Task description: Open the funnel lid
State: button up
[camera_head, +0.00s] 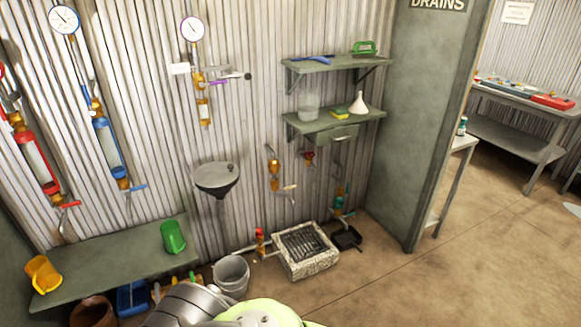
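A dark grey funnel (217,187) is mounted on the corrugated wall, left of the middle of the view, with a pipe running down from it. Its top is covered by a lighter grey round lid (217,174) that lies flat and looks closed. A small knob or hole shows on the lid's right part; it is too small to tell which. My gripper cannot be made out; only grey and pale green rounded parts, apparently mine, show at the bottom edge, well below the funnel.
A green bench (115,262) with a yellow jug (42,274) and a green jug (173,237) stands left of the funnel. A metal bucket (231,274) and a stone drain (304,248) are on the floor below. Wall shelves (338,122) hang at right. Open floor lies right.

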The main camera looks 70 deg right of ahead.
aim_at(216, 173)
jog(key=z, duration=1.7)
jog(key=i+l+u, duration=0.15)
jog(key=i+u, duration=0.3)
jog(key=i+l+u, duration=0.2)
jog(key=u, duration=0.3)
jog(key=i+l+u, duration=0.25)
jog(key=l+u, duration=0.2)
jog(key=i+l+u, duration=0.15)
jog(key=l+u, duration=0.3)
jog(key=i+l+u, duration=0.1)
jog(key=l+u, duration=0.85)
